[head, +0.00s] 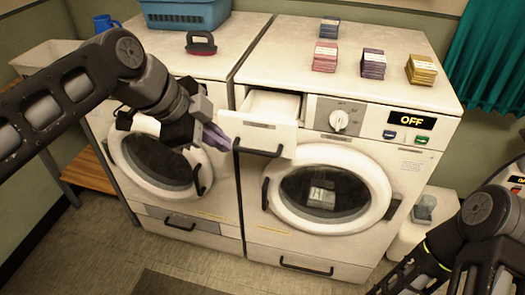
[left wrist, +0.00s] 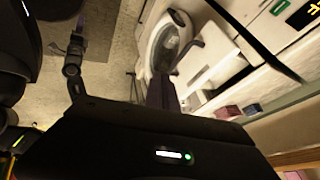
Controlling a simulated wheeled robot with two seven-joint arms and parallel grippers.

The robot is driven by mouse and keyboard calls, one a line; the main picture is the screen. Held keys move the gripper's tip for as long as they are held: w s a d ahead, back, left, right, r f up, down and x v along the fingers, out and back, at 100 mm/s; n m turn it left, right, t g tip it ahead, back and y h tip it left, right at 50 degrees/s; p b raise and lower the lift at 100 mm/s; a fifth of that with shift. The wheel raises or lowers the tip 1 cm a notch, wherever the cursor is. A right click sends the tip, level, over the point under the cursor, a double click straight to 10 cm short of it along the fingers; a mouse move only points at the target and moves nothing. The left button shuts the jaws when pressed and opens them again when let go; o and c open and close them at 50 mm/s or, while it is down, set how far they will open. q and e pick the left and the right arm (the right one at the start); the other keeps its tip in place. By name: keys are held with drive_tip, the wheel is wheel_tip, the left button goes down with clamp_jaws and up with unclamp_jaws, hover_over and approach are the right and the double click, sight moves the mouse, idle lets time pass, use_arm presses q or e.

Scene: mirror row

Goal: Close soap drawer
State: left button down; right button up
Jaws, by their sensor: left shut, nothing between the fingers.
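The soap drawer (head: 262,122) is pulled out from the top left of the right-hand washing machine (head: 420,165). Its dark handle (head: 258,151) is on its white front. My left gripper (head: 225,140) is shut and empty, just left of the drawer front; I cannot tell whether it touches it. In the left wrist view the fingers (left wrist: 162,92) point toward the machine, and the gripper body hides much of the scene. My right arm shows at the lower right of the head view, but its fingertips are not clearly visible.
A second washing machine (head: 150,165) stands at the left. Several colored stacks (head: 373,64) sit on the right machine's top. A blue basket (head: 185,12) and a dark-handled brush (head: 201,42) are on the left machine.

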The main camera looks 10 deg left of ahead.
sight(251, 151)
use_arm(q)
drive_tip(key=shift+m, duration=0.5)
drive_tip(key=shift+w+d+f+p, duration=0.25)
drive_tip(key=shift+w+d+f, duration=0.4)
drive_tip(key=shift+w+f, duration=0.8)
drive_tip(key=shift+w+d+f+p, duration=0.3)
drive_tip(key=shift+w+d+f, duration=0.35)
drive_tip(key=shift+w+f, duration=0.75)
drive_tip(key=shift+w+d+f+p, duration=0.25)
drive_tip(key=shift+w+d+f, duration=0.4)
drive_tip(key=shift+w+f, duration=0.8)
drive_tip(key=shift+s+f, duration=0.25)
drive_tip(key=shift+s, duration=0.05)
